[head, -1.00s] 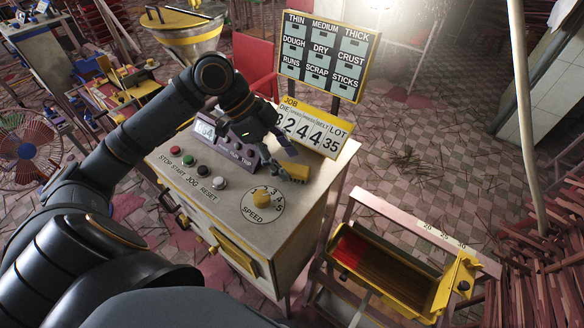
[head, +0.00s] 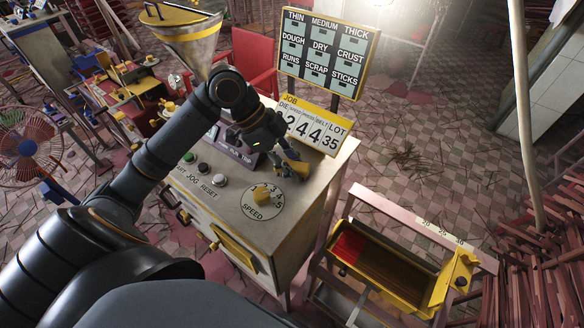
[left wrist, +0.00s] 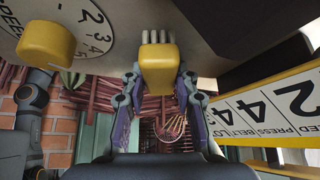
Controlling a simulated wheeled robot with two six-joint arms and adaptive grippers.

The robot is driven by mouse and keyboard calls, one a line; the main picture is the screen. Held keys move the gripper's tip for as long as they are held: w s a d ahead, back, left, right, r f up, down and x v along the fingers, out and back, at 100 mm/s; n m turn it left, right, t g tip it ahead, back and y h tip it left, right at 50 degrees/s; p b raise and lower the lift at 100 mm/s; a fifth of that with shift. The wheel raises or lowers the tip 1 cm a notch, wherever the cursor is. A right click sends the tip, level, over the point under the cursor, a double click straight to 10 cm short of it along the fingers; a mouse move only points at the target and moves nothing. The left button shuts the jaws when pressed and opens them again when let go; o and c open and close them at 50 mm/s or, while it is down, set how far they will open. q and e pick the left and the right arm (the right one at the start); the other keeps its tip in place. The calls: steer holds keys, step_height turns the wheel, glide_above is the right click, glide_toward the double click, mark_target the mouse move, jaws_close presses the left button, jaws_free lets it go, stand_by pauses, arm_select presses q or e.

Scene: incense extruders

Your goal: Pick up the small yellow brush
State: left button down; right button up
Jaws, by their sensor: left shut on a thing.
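The small yellow brush (head: 297,168) is at the right part of the console's top (head: 235,202), below the number sign. In the left wrist view the yellow block of the brush (left wrist: 158,68) sits between my two fingers, with pale bristles pointing away at the top. My left gripper (head: 290,169) is shut on the brush, one finger on each side of it. I cannot tell whether the brush still touches the console. My right gripper is not in view.
The yellow speed knob (head: 261,195) is close in front of the brush. The JOB number sign (head: 314,126) stands just behind it. Push buttons (head: 219,180) line the console's left side. A yellow-walled trough (head: 385,288) stands at the lower right.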

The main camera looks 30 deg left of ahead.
mark_target(292, 165)
arm_select(q)
step_height(292, 165, up, 10)
steer(key=shift+r, duration=0.1)
stand_by(0.4)
steer(key=c, duration=1.7)
jaws_free()
steer(key=c, duration=0.3)
steer(key=shift+c, duration=0.2)
